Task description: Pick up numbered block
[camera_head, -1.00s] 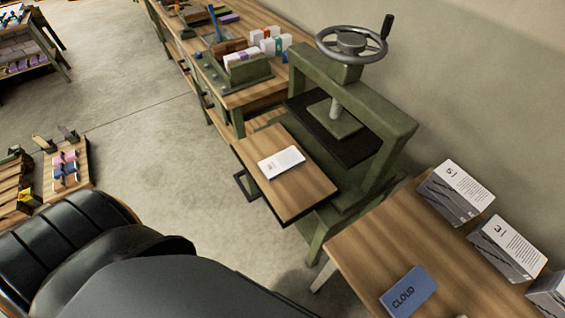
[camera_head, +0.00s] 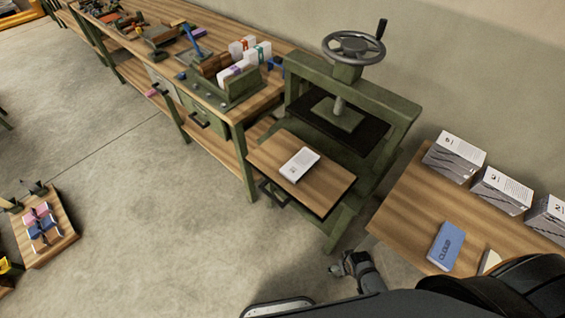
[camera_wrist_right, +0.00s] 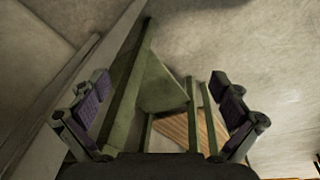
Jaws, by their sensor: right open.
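Several grey-sided blocks with white printed tops and dark numbers stand in a row on the right table in the head view: a far one (camera_head: 455,155), a middle one (camera_head: 502,190) and a near one (camera_head: 548,219) cut by the frame edge. Their numbers are too small to read surely. A small white block with a dark mark (camera_head: 299,164) lies on the board of the green press. My right gripper (camera_wrist_right: 160,85) is open and empty in the right wrist view, facing green metal legs and a wooden surface. It seems to show low beside the press in the head view (camera_head: 355,268). My left gripper is not seen.
The green press (camera_head: 400,130) with its handwheel stands between the long workbench (camera_head: 215,105) and the right table (camera_head: 410,215). A low board with coloured pieces (camera_head: 42,228) is at left. Open floor (camera_head: 150,210) lies between.

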